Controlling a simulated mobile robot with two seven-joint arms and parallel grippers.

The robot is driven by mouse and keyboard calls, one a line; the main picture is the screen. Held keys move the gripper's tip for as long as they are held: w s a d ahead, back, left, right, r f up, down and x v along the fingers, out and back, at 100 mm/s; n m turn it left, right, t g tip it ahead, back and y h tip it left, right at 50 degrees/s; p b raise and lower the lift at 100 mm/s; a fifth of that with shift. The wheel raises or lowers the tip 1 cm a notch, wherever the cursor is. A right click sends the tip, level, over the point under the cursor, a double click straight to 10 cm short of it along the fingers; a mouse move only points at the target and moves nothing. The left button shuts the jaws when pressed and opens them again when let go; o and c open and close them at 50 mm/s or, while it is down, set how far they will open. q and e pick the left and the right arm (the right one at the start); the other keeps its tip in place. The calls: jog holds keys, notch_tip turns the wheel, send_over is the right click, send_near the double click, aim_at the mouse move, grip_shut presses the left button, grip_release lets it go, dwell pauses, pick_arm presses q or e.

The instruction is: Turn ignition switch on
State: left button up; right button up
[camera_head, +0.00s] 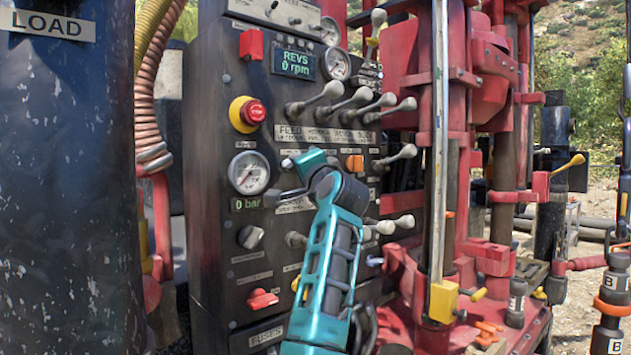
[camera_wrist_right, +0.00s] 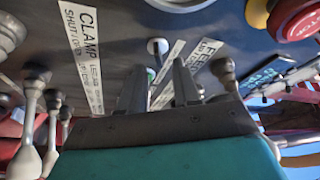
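The dark control panel (camera_head: 225,160) fills the middle of the head view. No readable label marks an ignition switch, so I cannot tell for certain which control it is. My teal right arm reaches up to the panel, with its gripper (camera_head: 288,178) in front of the panel, right of the pressure gauge. In the right wrist view the gripper (camera_wrist_right: 158,88) is open, its two dark fingers pointing at the panel. A small round silver knob (camera_wrist_right: 157,46) shows just beyond and between the fingertips, apart from them. My left gripper is not in view.
A red emergency stop (camera_head: 252,112), a grey rotary knob (camera_head: 251,237), a red knob (camera_head: 262,299) and several levers (camera_head: 330,92) stick out near the gripper. The display (camera_head: 293,62) reads 0 rpm. A dark column (camera_head: 65,190) stands at left.

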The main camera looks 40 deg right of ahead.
jog(key=b+v, duration=0.1)
jog(key=v, duration=0.9)
jog(key=shift+s+b, duration=0.2)
jog(key=shift+b, duration=0.1)
jog(key=shift+a, duration=0.15)
